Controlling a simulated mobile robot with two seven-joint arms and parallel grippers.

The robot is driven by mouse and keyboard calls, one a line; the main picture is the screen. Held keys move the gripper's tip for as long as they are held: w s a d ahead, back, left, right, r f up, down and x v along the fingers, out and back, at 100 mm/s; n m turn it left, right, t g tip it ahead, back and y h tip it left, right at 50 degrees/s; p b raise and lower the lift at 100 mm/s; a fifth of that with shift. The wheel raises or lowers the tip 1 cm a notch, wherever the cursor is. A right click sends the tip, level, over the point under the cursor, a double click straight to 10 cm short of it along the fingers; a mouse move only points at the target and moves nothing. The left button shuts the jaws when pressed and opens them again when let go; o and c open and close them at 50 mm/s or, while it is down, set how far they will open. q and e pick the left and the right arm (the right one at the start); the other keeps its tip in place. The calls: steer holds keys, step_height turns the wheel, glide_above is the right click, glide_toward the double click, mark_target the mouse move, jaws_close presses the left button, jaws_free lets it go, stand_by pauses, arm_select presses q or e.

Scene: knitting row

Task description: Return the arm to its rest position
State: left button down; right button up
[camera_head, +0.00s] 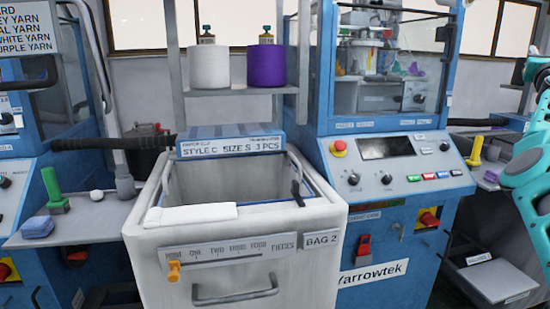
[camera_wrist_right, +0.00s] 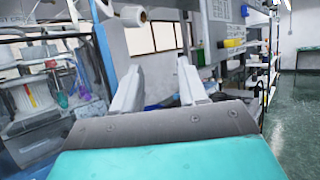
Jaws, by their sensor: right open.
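My right arm (camera_head: 532,170) shows as a teal and dark piece at the right edge of the head view; its gripper is outside that picture. In the right wrist view my right gripper (camera_wrist_right: 158,88) points away from the camera with two pale fingers apart. Nothing is between the fingers, and a blurred room with a window lies beyond them. My left gripper is in neither view.
A white bin (camera_head: 240,240) labelled BAG 2 stands in front. A blue knitting machine (camera_head: 400,150) stands right of it, near my right arm. White yarn (camera_head: 209,67) and purple yarn (camera_head: 266,66) sit on a shelf. Open green floor (camera_wrist_right: 297,120) shows at right in the wrist view.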

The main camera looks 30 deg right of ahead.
steer(key=w+a+f+n+t+y, duration=0.3)
steer(key=w+a+f+n, duration=0.3)
steer(key=n, duration=0.8)
steer(key=w+a+f+n+t+y, duration=0.3)
steer(key=w+a+n, duration=0.35)
steer(key=n, duration=0.65)
steer(key=w+a+f+n+g+y, duration=0.15)
steer(key=a+f+n+y, duration=0.25)
steer(key=a+f+n, duration=0.65)
steer(key=w+a+f+n+y, duration=0.35)
steer(key=a+f+n, duration=0.45)
steer(key=f, duration=0.6)
steer(key=s+a+f+n+g+y, duration=0.1)
steer(key=s+a+f+n+y, duration=0.3)
steer(key=a+f, duration=0.4)
steer(key=s+a+f+n+g+y, duration=0.1)
steer(key=s+a+f+n+g, duration=0.1)
steer(key=s+a+f+n, duration=0.6)
steer(key=s+a+f+n+g+y, duration=0.2)
steer(key=s+a+f+g+y, duration=0.1)
steer(key=s+a+f, duration=0.8)
steer(key=s+a+m+t+p, duration=0.1)
steer(key=a+m+p, duration=0.1)
steer(key=a+m, duration=0.6)
steer(key=shift+s+a+f+m, duration=0.25)
steer(key=shift+a+m, duration=0.1)
steer(key=shift+a, duration=2.95)
